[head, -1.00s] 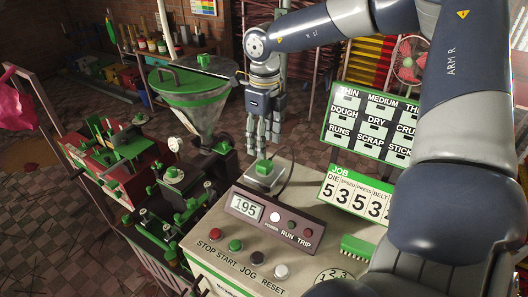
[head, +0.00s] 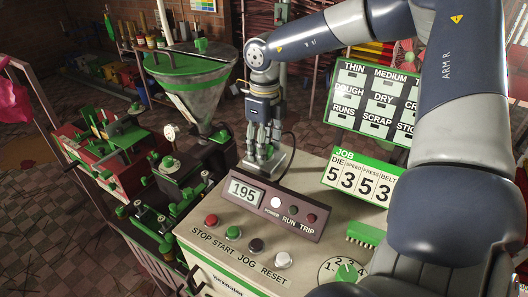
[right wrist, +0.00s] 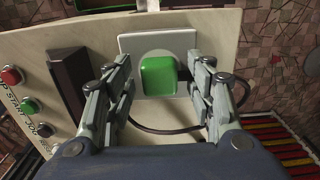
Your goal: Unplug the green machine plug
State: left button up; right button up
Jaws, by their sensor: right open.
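The green plug (right wrist: 158,76) sits on a pale square socket plate (right wrist: 128,45) on the machine's top, and a dark cable (right wrist: 165,131) curves beside it. My right gripper (right wrist: 161,78) is open, with one finger on each side of the plug and a visible gap at the left. Whether the right finger touches the plug I cannot tell. In the head view my right gripper (head: 261,156) points down over the socket plate (head: 272,172) at the back of the machine top, and its fingers hide the plug. My left gripper is in neither current view.
A dark display box (head: 273,207) and several push buttons (head: 233,233) are in front of the socket. A job sign (head: 360,178) and a label board (head: 374,97) stand to the right. A metal hopper (head: 197,90) stands to the left.

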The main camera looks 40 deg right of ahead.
dwell(0.4)
jog(key=shift+b, duration=0.45)
jog(key=shift+b, duration=0.35)
dwell(0.4)
grip_shut()
jog(key=shift+r, duration=0.1)
jog(key=shift+r+p, duration=1.35)
jog(key=shift+r, duration=1.6)
